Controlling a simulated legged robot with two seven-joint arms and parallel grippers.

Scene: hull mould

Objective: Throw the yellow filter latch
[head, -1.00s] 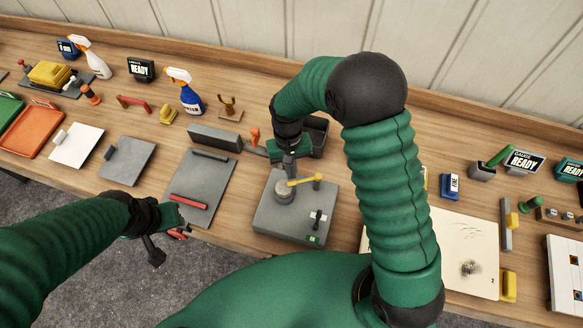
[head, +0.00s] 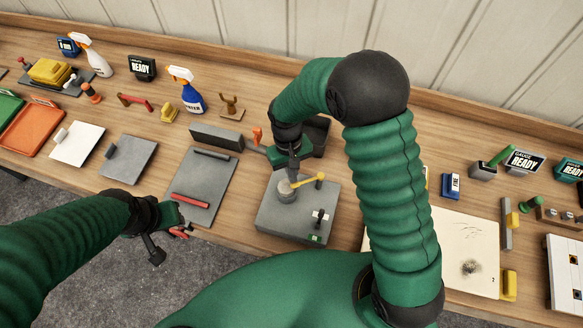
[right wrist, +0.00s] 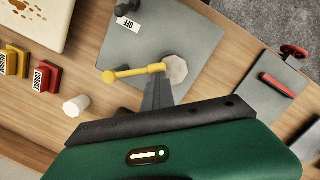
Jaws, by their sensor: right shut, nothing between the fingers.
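The yellow latch (head: 309,181) is a thin bar with a knob at its right end. It reaches out from a round grey post (head: 287,194) on a grey base plate (head: 272,218). In the right wrist view the yellow latch (right wrist: 130,73) points left from the pale post (right wrist: 176,70). My right gripper (head: 292,176) is shut and empty, pointing down at the post end of the latch. Its fingertips (right wrist: 158,82) overlap the bar there; I cannot tell whether they touch. My left gripper (head: 167,241) hangs off the bench's front edge; its jaw state is unclear.
The base plate also carries a black switch (head: 319,217), with an OFF label (right wrist: 128,23) near it. A grey board with a red bar (head: 190,200) lies to the left. A dark bin (head: 318,133) stands behind my right gripper. A cream board (head: 455,235) lies to the right.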

